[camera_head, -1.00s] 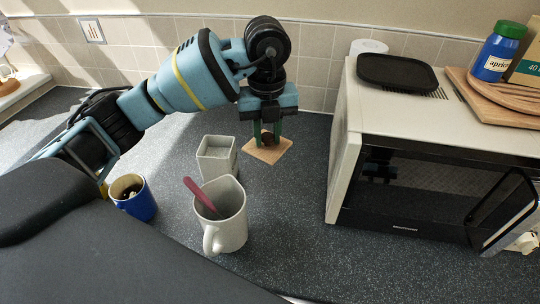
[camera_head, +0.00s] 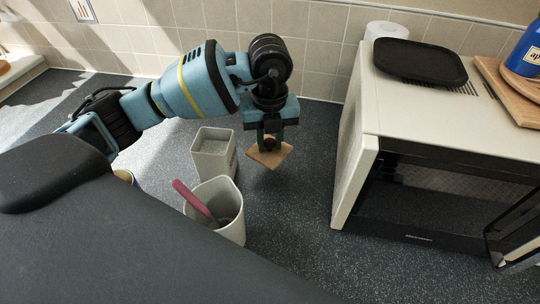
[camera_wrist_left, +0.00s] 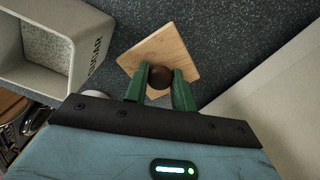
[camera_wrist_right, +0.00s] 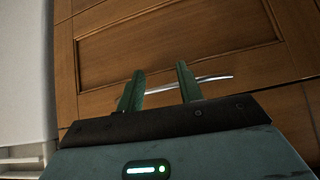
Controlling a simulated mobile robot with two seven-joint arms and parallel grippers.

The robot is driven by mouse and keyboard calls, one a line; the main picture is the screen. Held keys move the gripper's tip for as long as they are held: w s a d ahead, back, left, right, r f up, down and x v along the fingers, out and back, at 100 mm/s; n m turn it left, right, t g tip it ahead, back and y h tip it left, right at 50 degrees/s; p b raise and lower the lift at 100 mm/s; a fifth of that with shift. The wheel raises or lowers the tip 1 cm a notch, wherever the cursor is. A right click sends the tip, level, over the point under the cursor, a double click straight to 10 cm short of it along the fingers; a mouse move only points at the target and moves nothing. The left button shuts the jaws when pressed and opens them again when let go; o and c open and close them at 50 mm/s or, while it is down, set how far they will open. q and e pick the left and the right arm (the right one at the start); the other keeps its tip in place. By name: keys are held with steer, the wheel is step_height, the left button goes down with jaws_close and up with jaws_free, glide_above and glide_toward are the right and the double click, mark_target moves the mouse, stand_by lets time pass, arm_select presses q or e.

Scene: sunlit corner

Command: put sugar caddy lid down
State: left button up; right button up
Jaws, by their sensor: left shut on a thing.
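The sugar caddy lid (camera_head: 281,155) is a square of light wood with a dark round knob. My left gripper (camera_head: 270,143) is shut on the knob; the left wrist view shows both green fingers on it, with the lid (camera_wrist_left: 172,45) beyond. The lid is low over the grey worktop, to the right of the caddy; I cannot tell whether it touches. The white square sugar caddy (camera_head: 214,160) stands open-topped, and its SUGAR lettering shows on the caddy (camera_wrist_left: 68,45) in the left wrist view. My right gripper (camera_wrist_right: 160,68) is open and empty before a wooden cupboard front.
Worktop (camera_head: 300,215) between mug and microwave is clear. A tiled wall is behind.

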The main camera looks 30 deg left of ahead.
mark_target(270, 155)
arm_select(q)
steer(key=shift+f, duration=2.65)
steer(key=shift+f, duration=0.1)
steer(key=o, duration=1)
steer(key=shift+c, duration=0.2)
step_height(270, 155, up, 12)
steer(key=shift+r, duration=0.1)
